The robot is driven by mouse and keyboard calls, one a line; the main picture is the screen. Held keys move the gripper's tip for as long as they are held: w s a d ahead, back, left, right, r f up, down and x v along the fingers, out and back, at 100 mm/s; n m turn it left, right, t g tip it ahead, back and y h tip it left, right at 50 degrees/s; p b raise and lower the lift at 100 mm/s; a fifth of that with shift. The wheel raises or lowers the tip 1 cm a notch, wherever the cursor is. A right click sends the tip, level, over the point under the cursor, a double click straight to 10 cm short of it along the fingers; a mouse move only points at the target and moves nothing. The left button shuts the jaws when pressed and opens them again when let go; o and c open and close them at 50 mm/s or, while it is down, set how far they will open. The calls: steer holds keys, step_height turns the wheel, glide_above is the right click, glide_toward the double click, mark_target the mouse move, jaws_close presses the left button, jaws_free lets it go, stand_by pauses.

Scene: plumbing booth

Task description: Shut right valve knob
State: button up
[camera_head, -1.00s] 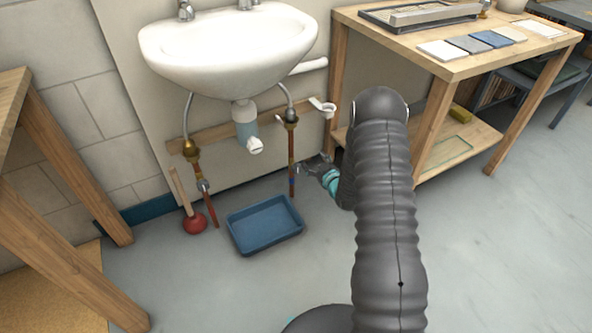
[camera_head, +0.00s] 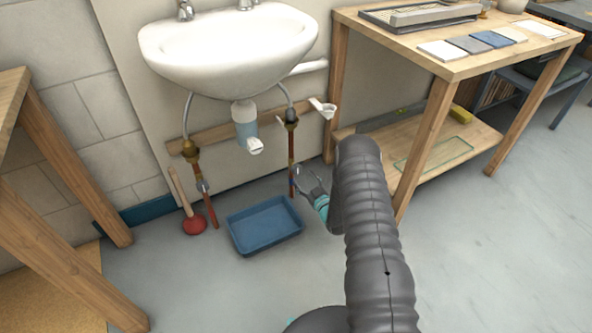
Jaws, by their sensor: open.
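The right supply pipe (camera_head: 291,150) is a copper pipe that runs down from a brass fitting (camera_head: 291,117) under the sink. The right valve knob is too small to make out; it seems to be low on this pipe, close to my gripper. My gripper (camera_head: 298,181) is open, with its fingers pointing left at the lower part of the right pipe. I cannot tell whether it touches the pipe. The left supply pipe (camera_head: 207,205) has a valve (camera_head: 203,187) partway down and stands well apart from my gripper.
A blue tray (camera_head: 264,226) lies on the floor below the pipes. A red plunger (camera_head: 194,224) stands by the left pipe. The white sink (camera_head: 229,50) and its trap (camera_head: 245,125) hang above. A wooden workbench (camera_head: 432,125) stands at right.

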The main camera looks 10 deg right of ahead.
mark_target(298, 171)
steer(key=x, duration=0.7)
steer(key=c, duration=1.2)
